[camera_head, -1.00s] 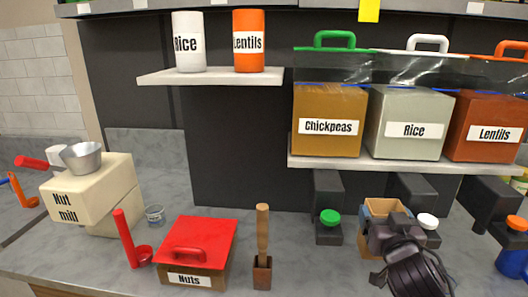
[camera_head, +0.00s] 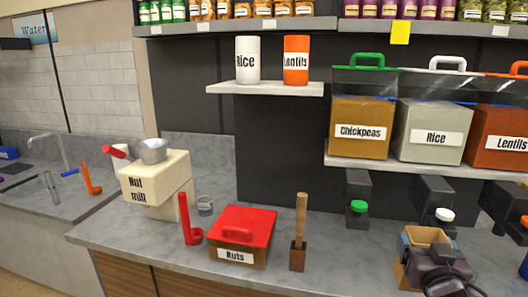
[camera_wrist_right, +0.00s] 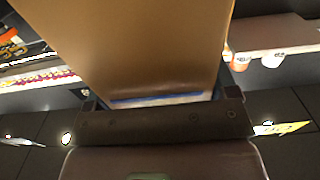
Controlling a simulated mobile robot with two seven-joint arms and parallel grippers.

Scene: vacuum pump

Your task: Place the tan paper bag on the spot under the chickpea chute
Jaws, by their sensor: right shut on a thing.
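The tan paper bag (camera_head: 418,236) is an upright, open-topped box shape with blue-grey edging, at the lower right of the head view. My right gripper (camera_head: 436,262) is shut on its near side. In the right wrist view the bag (camera_wrist_right: 155,45) fills the upper middle, between the jaws of the gripper (camera_wrist_right: 165,105). The chickpea chute (camera_head: 358,187) is a dark block with a green knob below the Chickpeas bin (camera_head: 361,128). The bag is to the right of it and nearer to me, in front of the rice chute. Whether the bag touches the counter is unclear. My left gripper is not in view.
The rice chute (camera_head: 437,195) with a white knob stands right of the chickpea chute. A wooden-handled tool (camera_head: 300,225) in a brown holder and a red-lidded Nuts box (camera_head: 240,235) stand to the left. The counter (camera_head: 335,255) between the tool and the bag is clear.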

